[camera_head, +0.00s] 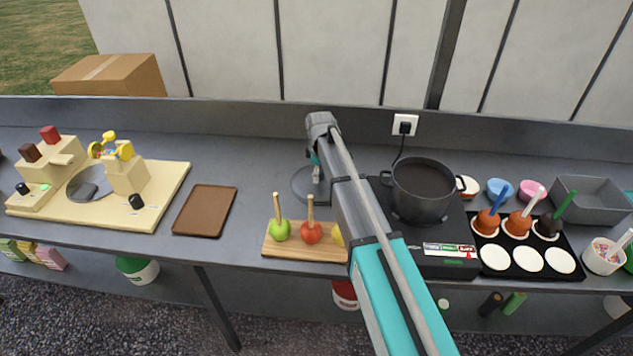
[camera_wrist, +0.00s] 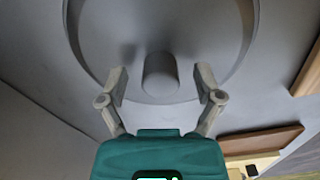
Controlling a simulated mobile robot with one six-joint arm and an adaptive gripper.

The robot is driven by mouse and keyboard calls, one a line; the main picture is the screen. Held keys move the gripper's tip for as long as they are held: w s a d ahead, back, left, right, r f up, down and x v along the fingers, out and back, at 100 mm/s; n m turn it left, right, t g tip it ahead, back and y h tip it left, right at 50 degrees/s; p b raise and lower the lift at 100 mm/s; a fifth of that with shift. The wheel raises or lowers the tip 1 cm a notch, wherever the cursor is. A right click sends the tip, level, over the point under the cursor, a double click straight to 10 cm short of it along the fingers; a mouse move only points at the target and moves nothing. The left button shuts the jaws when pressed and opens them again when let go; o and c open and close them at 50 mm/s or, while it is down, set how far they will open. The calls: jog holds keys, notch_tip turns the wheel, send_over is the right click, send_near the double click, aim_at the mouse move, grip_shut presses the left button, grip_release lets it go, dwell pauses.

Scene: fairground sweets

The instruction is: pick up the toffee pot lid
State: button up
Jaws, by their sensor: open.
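The toffee pot lid (camera_head: 300,188) is a grey disc lying on the counter, partly hidden behind my arm in the head view. In the wrist view the lid (camera_wrist: 110,38) fills the upper middle, with its round knob (camera_wrist: 160,78) facing me. My gripper (camera_wrist: 161,84) is open, with one finger on each side of the knob and a gap on both sides. In the head view my gripper (camera_head: 316,165) points down over the lid. The dark toffee pot (camera_head: 420,205) stands uncovered on the hob to the right.
A wooden board (camera_head: 290,248) with apples on sticks lies in front of the lid. A brown tray (camera_head: 204,211) and a cream machine (camera_head: 120,190) are to the left. A black tray (camera_head: 510,243) with dipped apples and a grey bin (camera_head: 592,198) are to the right.

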aim_at(320, 171)
grip_shut()
dwell(0.5)
jog(key=shift+r, duration=0.1)
notch_tip(320, 171, up, 10)
jog(key=p, duration=1)
dwell(0.7)
jog(key=shift+a, duration=0.15)
dwell(0.4)
